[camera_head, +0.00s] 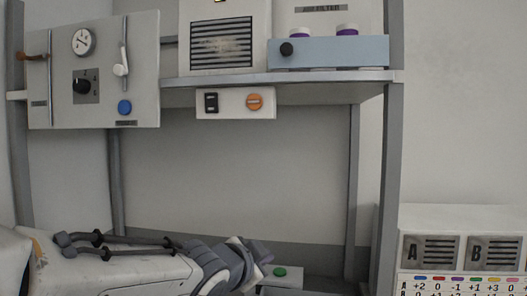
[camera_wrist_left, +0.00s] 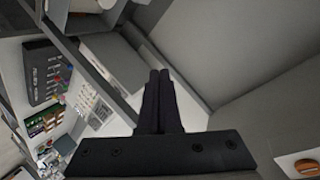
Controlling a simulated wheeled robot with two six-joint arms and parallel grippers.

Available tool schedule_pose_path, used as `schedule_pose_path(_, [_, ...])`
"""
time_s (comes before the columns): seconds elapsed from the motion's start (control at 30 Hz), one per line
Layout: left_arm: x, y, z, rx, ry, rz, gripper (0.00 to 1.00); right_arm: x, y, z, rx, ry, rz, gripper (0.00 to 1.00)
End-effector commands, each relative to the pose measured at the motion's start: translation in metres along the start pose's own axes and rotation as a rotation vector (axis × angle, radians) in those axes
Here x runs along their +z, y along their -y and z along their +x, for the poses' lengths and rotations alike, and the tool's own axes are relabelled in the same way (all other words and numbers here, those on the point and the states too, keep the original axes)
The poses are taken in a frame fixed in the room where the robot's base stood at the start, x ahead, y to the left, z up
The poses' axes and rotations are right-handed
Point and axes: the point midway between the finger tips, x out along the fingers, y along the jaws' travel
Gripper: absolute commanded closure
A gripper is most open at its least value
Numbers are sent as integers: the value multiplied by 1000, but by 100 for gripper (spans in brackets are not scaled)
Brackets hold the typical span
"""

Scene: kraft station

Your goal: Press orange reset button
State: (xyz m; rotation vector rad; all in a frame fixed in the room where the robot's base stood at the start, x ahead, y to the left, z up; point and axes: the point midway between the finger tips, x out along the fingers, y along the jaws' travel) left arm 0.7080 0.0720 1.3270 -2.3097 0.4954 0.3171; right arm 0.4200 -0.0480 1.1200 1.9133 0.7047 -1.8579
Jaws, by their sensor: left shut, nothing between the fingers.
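The round orange reset button (camera_head: 255,102) sits on a small white panel (camera_head: 235,110) under the shelf in the head view. An orange round shape that looks like the same button (camera_wrist_left: 306,166) shows at the lower right corner of the left wrist view. My left gripper (camera_head: 262,251) is well below the button in the head view, apart from it. In the left wrist view its two dark fingers (camera_wrist_left: 159,74) are together with nothing between them. My right gripper is in neither view.
A black rocker switch (camera_head: 211,102) is left of the button on the same panel. A grey box with dial, levers and blue button (camera_head: 124,107) hangs at left. A green button (camera_head: 280,272) is near my left gripper. The space under the shelf is open.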

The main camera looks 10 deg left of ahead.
Motion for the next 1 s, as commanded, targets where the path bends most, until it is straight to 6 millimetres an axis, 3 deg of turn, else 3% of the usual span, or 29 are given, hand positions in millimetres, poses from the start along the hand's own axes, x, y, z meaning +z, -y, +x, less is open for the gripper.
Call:
schedule_pose_path(0.03, [-14,26,-2,-52,-46,44,100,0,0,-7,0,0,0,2])
schedule_pose_path(0.2, [-59,98,-17,-222,-209,228,100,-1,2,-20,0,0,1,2])
schedule_pose_path(0.37, [-103,159,-46,-386,-362,445,100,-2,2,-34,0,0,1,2])
schedule_pose_path(0.5, [-138,201,-80,-520,-489,669,100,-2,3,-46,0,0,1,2])
schedule_pose_path(0.6, [-159,219,-106,-594,-570,828,100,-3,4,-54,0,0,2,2])
schedule_pose_path(0.73, [-173,227,-129,-651,-645,976,100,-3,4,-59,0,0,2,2])
schedule_pose_path(1.0, [-180,228,-143,-678,-695,1069,100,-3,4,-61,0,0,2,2])
